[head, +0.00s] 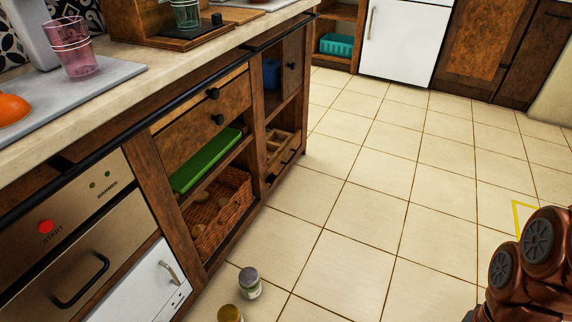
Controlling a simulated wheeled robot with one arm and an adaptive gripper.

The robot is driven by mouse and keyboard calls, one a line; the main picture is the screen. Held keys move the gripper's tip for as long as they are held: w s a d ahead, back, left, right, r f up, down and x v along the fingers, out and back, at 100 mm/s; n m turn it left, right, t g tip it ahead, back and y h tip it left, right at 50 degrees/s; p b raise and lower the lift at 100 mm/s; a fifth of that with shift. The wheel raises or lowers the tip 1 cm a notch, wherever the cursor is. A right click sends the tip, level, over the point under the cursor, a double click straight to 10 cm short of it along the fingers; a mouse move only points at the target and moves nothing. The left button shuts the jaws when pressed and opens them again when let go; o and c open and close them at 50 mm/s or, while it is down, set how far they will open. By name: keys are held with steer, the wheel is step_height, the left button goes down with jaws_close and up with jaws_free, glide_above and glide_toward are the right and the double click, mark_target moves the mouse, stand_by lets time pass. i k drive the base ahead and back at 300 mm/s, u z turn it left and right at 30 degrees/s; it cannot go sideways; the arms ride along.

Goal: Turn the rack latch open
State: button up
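I cannot tell for sure which part is the rack latch. Several small black knobs show: one on the drawer front (213,93), one just below it (218,119), one on the upright panel at the right end of the shelving (291,66), and one on the wooden stand on the counter (217,19). Part of my copper-coloured arm shows at the bottom right, well apart from the shelving. My gripper is outside the picture.
Open shelves hold a green tray (208,158) and a wicker basket (222,208). Two small jars stand on the floor, one lidded in grey (249,283), one yellowish (230,313). A black rail (97,166) runs under the counter edge. The tiled floor is clear at centre.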

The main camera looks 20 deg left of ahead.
mark_target(271, 179)
steer(key=u, duration=0.5)
steer(key=i, duration=0.95)
steer(key=u, duration=1.3)
steer(key=i, duration=0.45)
steer(key=u, duration=0.4)
